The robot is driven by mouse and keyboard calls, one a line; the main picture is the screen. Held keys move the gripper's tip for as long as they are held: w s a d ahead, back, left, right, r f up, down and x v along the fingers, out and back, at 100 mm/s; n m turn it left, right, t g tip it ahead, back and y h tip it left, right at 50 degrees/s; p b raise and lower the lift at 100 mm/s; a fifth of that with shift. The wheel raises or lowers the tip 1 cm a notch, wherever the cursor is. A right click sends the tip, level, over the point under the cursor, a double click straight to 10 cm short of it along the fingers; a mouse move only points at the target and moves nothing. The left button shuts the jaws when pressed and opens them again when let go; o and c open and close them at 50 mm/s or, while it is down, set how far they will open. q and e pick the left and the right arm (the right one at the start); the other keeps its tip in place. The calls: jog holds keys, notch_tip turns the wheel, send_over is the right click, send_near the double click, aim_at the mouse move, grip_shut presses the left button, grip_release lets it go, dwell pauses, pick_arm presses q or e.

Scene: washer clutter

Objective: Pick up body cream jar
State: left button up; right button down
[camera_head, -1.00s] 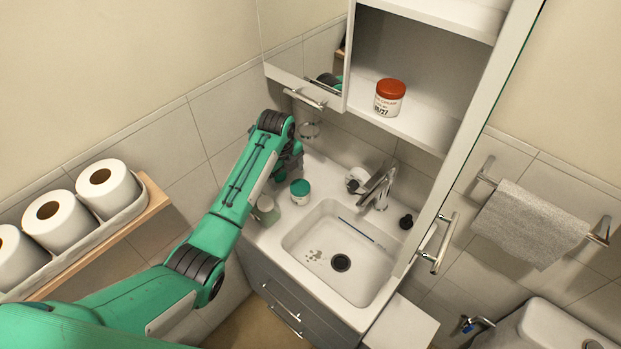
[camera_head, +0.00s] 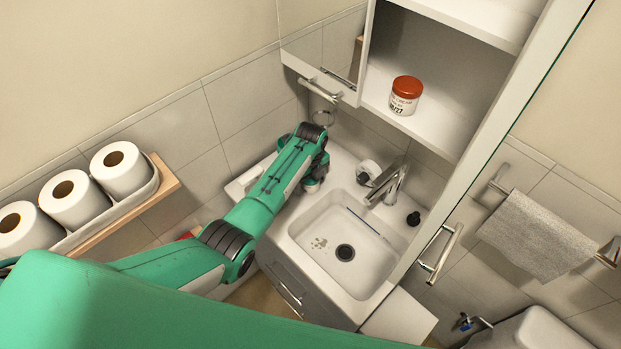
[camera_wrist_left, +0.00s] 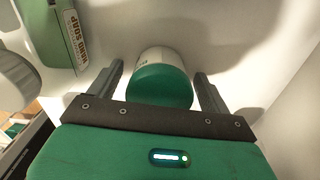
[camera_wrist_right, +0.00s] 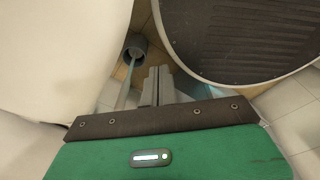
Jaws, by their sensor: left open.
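A white jar with a green lid (camera_wrist_left: 160,88) lies between the two spread fingers of my left gripper (camera_wrist_left: 160,72) in the left wrist view, with a gap on each side. In the head view my left gripper (camera_head: 313,182) is at the counter left of the sink, and the arm hides most of that jar. Another jar, white with a red lid (camera_head: 405,95), stands on the open cabinet shelf; its label is too small to read surely. My right gripper (camera_wrist_right: 157,86) has its fingers together, empty, in the right wrist view.
A green hand soap bottle (camera_wrist_left: 48,35) stands close left of the left gripper. The sink basin (camera_head: 325,262), faucet (camera_head: 388,182) and a black stopper (camera_head: 413,218) are to the right. The cabinet (camera_head: 440,128) overhangs the counter. Paper rolls (camera_head: 70,196) sit on a shelf at left.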

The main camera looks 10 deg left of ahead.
pick_arm(q)
jog(key=shift+f, duration=0.1)
jog(key=c, duration=1.1)
jog(key=shift+r, duration=0.2)
jog(key=shift+r+b, duration=0.45)
jog(key=shift+r, duration=0.15)
jog(key=shift+s+a+r+b, duration=0.1)
jog(key=shift+s+r+b, duration=0.35)
jog(key=shift+r, duration=0.35)
jog(key=s+a+b, duration=0.1)
jog(key=s+b, duration=0.2)
jog(key=s, duration=1.4)
jog(key=shift+s+a+b, duration=0.15)
jog(key=shift+a+b, duration=0.05)
jog(key=shift+b, duration=0.2)
